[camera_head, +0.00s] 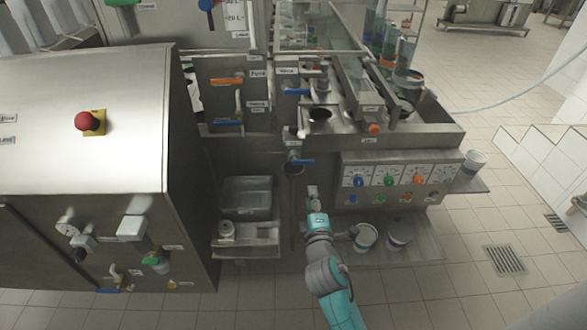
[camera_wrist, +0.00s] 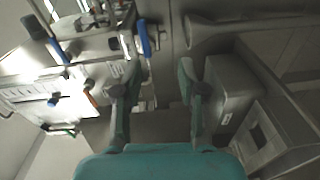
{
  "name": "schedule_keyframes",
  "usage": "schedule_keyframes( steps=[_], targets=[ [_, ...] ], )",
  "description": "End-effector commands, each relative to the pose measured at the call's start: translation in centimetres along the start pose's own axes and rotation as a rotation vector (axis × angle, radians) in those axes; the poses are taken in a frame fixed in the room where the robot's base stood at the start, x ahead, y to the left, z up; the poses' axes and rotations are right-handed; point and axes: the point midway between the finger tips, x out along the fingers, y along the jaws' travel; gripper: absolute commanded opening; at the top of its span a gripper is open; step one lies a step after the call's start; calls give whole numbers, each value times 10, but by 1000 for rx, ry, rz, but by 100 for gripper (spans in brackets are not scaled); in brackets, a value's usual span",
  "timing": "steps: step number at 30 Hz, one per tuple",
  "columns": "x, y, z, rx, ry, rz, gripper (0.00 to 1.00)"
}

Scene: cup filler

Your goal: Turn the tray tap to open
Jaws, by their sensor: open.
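A tap with a blue lever (camera_head: 302,161) sits on the machine's front, below a small label too small to read. I take it for the tray tap. Its lever lies roughly level, pointing right. My gripper (camera_head: 312,190) is just below it and apart from it. In the wrist view, my gripper (camera_wrist: 161,72) is open, with both fingers spread and nothing between them. A blue lever (camera_wrist: 144,38) shows beyond the left fingertip there; it looks like the same tap.
Other taps have an orange lever (camera_head: 227,81) and blue levers (camera_head: 297,91). A panel of coloured knobs (camera_head: 389,181) is right of my gripper. A metal tray box (camera_head: 247,197) is left. White buckets (camera_head: 366,237) stand low right. A red button (camera_head: 87,121) is far left.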

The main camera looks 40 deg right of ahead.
Motion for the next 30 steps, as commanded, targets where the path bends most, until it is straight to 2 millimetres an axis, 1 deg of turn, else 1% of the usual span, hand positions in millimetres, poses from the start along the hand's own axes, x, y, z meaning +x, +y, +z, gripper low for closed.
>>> schedule_keyframes(
  steps=[1, 3, 7, 11, 13, 24, 30],
  targets=[
    [11, 10, 2, -23, -18, 15, 41],
    [21, 17, 5, -52, -40, 24, 41],
    [30, 25, 7, -79, -59, 34, 41],
    [39, 26, 8, -82, -61, 35, 41],
    [48, 26, 8, -80, -61, 35, 41],
    [111, 29, 12, -80, -61, 35, 41],
    [131, 29, 13, -79, -59, 34, 41]
  ],
)
